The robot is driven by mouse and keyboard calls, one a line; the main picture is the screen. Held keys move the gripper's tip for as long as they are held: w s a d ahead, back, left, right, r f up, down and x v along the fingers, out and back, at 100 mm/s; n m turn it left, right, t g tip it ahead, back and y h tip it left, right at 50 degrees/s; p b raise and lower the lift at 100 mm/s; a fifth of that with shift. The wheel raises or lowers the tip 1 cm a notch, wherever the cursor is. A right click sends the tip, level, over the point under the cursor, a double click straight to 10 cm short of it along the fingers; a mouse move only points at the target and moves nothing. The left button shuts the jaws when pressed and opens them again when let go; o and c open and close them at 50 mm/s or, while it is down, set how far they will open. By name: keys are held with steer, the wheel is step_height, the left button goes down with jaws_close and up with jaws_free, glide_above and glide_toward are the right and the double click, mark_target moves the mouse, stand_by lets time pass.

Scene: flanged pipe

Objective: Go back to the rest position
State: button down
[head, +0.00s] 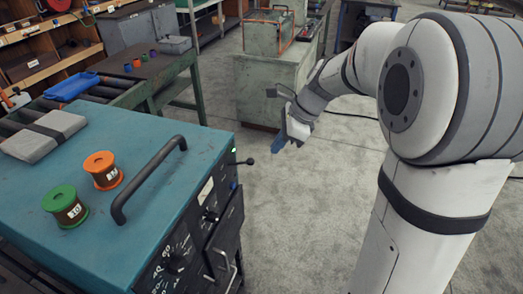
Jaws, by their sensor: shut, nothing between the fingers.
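My arm comes in from the right in the head view and reaches toward the middle. My gripper (283,146) hangs at its end, over the open floor to the right of the teal cabinet. It appears small and dark blue at the tip. The fingers are shut and hold nothing. The gripper is apart from the cabinet and touches nothing. No flanged pipe can be made out.
A teal cabinet (150,125) with a black handle (147,180) fills the lower left. A green spool (64,205), an orange spool (102,170) and a grey package (43,136) lie on it. A pale green block (265,85) stands behind. The floor (310,215) is clear.

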steer(key=w+v, duration=0.1)
steer(key=v, duration=0.5)
steer(key=s+d+f+n+t+h, duration=0.1)
steer(key=s+f+n+h, duration=0.1)
steer(key=s+n, duration=0.7)
steer(key=s+d+f+n+t+h, duration=0.1)
steer(key=s+d+f+n+h, duration=0.1)
steer(key=s+n, duration=0.8)
steer(key=shift+s+f+h, duration=0.5)
steer(key=shift+s+h, duration=0.1)
steer(key=shift+s, duration=0.45)
steer(key=shift+d, duration=0.15)
